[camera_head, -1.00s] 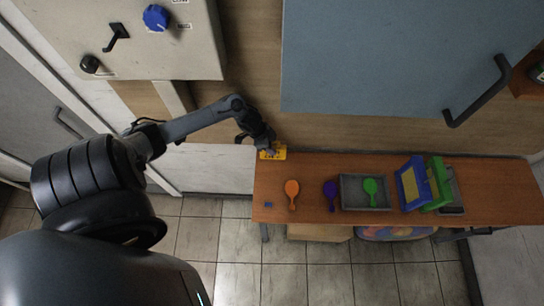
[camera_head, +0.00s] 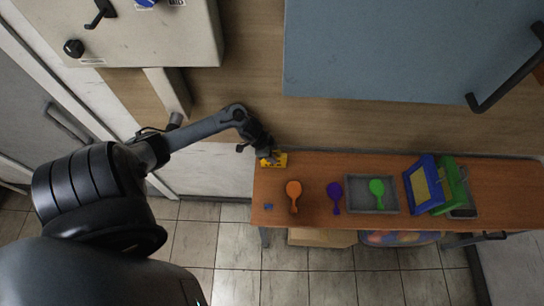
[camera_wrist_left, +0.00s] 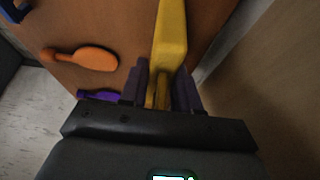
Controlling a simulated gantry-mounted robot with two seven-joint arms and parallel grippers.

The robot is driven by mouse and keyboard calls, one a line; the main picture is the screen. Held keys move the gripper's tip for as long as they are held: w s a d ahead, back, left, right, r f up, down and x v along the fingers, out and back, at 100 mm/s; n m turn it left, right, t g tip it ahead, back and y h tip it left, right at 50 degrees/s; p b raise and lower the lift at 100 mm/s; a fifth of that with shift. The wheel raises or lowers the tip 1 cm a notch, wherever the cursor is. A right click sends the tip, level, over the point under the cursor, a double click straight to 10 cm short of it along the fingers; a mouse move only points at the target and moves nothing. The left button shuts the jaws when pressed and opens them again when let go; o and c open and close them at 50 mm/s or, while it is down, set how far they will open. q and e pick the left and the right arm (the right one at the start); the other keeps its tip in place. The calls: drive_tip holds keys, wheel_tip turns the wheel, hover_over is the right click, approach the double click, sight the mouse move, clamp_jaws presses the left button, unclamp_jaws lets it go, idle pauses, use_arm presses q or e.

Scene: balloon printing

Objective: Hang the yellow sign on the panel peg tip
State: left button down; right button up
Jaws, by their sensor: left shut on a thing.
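The yellow sign (camera_head: 280,160) is at the back left corner of the wooden table. My left gripper (camera_head: 268,157) is shut on it. In the left wrist view the yellow sign (camera_wrist_left: 171,40) stands between the two fingers (camera_wrist_left: 160,92), seen edge-on, with the table below it. The control panel (camera_head: 150,45) is on the wall at the upper left. A dark lever-like peg (camera_head: 101,14) sticks out of it, close to the top edge of the view, well away from the sign. My right gripper is not in view.
On the table (camera_head: 320,222) lie an orange paddle (camera_head: 294,192), a purple paddle (camera_head: 335,192) and a grey tray (camera_head: 359,206) with a green paddle (camera_head: 377,188). Blue (camera_head: 420,190) and green frames (camera_head: 455,180) stand to the right. A black knob (camera_head: 74,48) sits on the panel.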

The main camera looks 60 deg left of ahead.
use_arm(q)
drive_tip(key=c, duration=1.3)
unclamp_jaws()
drive_tip(key=shift+f, duration=0.1)
drive_tip(key=o, duration=0.5)
